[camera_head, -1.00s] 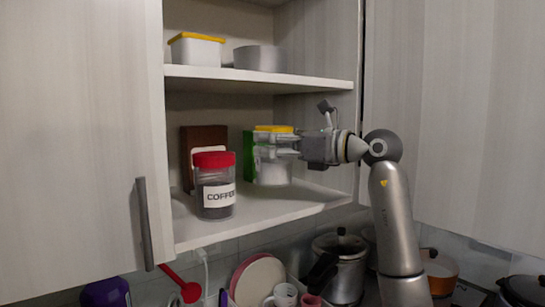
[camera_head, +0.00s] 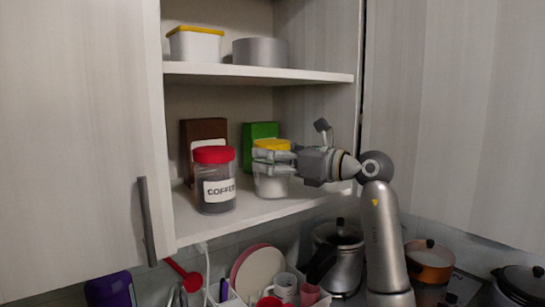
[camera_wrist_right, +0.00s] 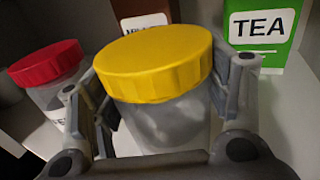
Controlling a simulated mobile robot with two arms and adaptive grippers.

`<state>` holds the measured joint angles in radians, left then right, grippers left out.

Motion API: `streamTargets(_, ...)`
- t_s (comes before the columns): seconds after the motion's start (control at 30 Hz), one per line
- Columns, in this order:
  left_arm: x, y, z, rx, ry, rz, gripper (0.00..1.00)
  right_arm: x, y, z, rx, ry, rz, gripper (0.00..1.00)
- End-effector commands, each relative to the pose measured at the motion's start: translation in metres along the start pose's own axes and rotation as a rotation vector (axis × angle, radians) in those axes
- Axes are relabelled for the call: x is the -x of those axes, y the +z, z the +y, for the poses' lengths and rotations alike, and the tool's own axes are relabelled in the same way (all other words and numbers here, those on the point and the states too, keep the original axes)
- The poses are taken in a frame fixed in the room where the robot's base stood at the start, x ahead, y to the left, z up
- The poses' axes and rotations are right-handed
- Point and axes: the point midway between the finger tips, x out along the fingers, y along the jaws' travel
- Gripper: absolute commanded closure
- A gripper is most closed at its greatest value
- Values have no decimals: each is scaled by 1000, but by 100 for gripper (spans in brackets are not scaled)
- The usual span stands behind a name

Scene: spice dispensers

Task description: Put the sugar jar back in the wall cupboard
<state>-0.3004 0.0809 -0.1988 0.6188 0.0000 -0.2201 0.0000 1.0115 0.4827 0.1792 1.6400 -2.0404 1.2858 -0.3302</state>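The sugar jar (camera_head: 271,187) is a clear jar with white contents and a yellow lid. It is inside the open wall cupboard, over the lower shelf (camera_head: 262,209), right of the coffee jar. I cannot tell whether its base touches the shelf. My right gripper (camera_head: 272,157) comes from the right with its fingers on both sides of the jar, just below the lid. In the right wrist view the yellow lid (camera_wrist_right: 153,62) sits between the two fingers (camera_wrist_right: 160,105), which appear closed on the jar. No label shows on this jar. My left gripper is not in view.
The red-lidded coffee jar (camera_head: 215,182) stands close on the left. A brown box (camera_head: 204,130) and a green TEA box (camera_wrist_right: 262,30) stand behind. The upper shelf (camera_head: 258,73) is above the gripper. Open cupboard doors flank both sides; pots and dishes are below.

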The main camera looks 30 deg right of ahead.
Motion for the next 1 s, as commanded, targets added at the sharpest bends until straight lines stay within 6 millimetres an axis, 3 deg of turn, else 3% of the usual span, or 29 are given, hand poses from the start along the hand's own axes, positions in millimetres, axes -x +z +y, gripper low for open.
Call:
streamTargets(0.03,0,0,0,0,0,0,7,0,-1,0,0,0,1,24)
streamTargets(0.17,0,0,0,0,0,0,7,0,-1,0,0,0,2,8)
streamTargets(0.6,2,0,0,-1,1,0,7,1,3,0,0,0,2,8)
streamTargets(0.77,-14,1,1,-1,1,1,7,27,-2,-2,4,-5,2,8)
streamTargets(1.0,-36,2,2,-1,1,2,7,80,-3,-2,3,-5,3,8)
